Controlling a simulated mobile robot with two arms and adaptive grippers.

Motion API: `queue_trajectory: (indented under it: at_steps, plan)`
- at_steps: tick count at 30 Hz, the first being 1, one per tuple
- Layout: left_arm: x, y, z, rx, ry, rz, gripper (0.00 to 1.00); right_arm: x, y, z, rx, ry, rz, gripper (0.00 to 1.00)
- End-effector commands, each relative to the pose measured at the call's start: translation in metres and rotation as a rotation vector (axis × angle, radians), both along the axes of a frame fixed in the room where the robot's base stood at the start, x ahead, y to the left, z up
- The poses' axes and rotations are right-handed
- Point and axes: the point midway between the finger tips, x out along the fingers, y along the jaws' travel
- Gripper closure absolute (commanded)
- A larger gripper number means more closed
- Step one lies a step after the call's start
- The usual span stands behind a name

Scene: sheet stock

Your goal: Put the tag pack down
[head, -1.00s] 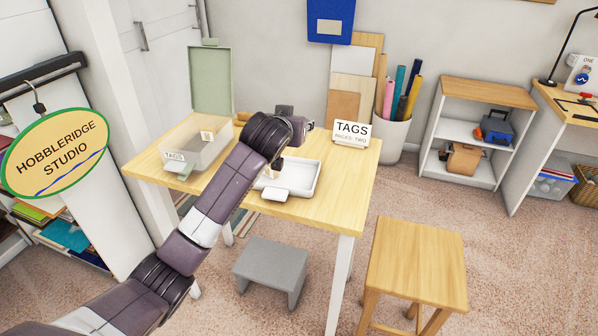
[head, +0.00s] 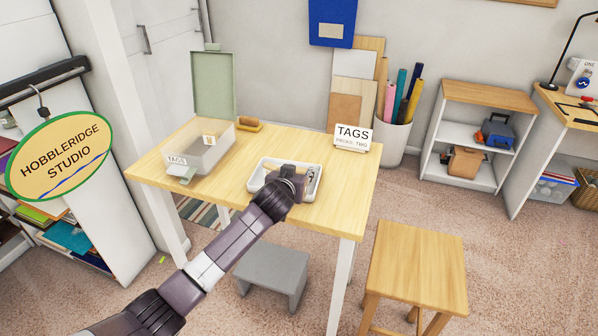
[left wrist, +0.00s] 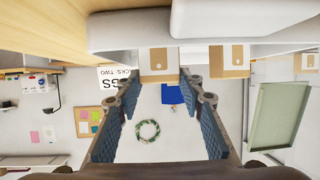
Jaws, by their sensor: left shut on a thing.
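The white tray (head: 256,179) sits on the wooden table near its front right. My left gripper (head: 307,179) is low over the right part of this tray. In the left wrist view my left gripper (left wrist: 158,82) is shut on a brown tag pack (left wrist: 158,66) with a pale label. The white tray's edge (left wrist: 130,35) hides part of the pack, and I cannot tell whether the pack touches the tray floor. A second tag pack (left wrist: 229,62) shows beside it at the tray. My right gripper is not in view.
A clear box (head: 187,157) labelled TAGS, with its green lid raised, stands at the table's left with a pack inside. A TAGS sign (head: 353,135) reading "PACKS: TWO" stands at the back right. A wooden stool (head: 420,265) and a grey step (head: 272,265) stand in front.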

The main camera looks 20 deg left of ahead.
Motion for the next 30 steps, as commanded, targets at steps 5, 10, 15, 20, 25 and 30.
queue_trajectory:
  at_steps: [5,10,15,20,25,30]
  plan:
    - [0.0,0.0,-0.001,-0.001,0.0,0.0,0.81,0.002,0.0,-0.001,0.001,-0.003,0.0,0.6]
    - [0.0,0.0,-0.003,-0.001,0.0,0.0,0.56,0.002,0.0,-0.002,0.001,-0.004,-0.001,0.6]
    - [0.0,0.0,-0.003,-0.001,0.0,0.0,0.47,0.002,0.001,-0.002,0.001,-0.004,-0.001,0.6]
    - [0.0,0.0,-0.002,0.0,0.0,0.0,0.47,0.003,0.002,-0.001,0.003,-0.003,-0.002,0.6]
    - [-0.004,-0.001,0.002,-0.001,0.0,-0.001,0.47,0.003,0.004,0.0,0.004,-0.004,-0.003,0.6]
    - [-0.023,-0.002,0.01,-0.001,-0.001,-0.001,0.47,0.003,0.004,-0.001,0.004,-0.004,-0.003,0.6]
